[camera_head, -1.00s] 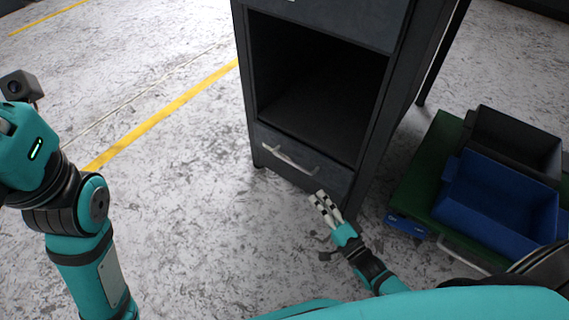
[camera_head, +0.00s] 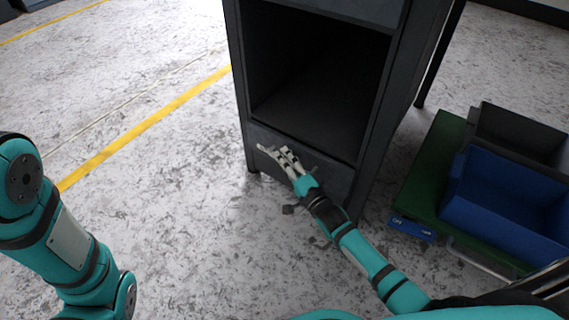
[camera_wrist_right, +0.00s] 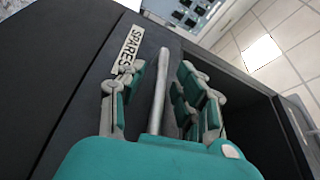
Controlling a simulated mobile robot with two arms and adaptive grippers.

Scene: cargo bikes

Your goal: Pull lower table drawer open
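The lower drawer (camera_head: 333,174) is the dark grey front at the bottom of the table's cabinet (camera_head: 240,80), and it looks shut. Its pale bar handle (camera_head: 263,149) is partly hidden behind my right gripper (camera_head: 282,155). In the right wrist view the handle (camera_wrist_right: 158,90) runs between the spread fingers of my right gripper (camera_wrist_right: 160,92). The fingers stand on both sides of the bar with gaps, so the gripper is open around it. A "SPARES" label (camera_wrist_right: 127,50) shows beside the handle. My left arm is at the left edge of the head view; its gripper is out of view.
An open, empty compartment (camera_head: 318,85) sits above the drawer. To the right stands a green cart (camera_head: 418,185) with a blue bin (camera_head: 505,205) and a dark grey bin (camera_head: 520,135). The floor left of the cabinet is clear, with a yellow line (camera_head: 145,125).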

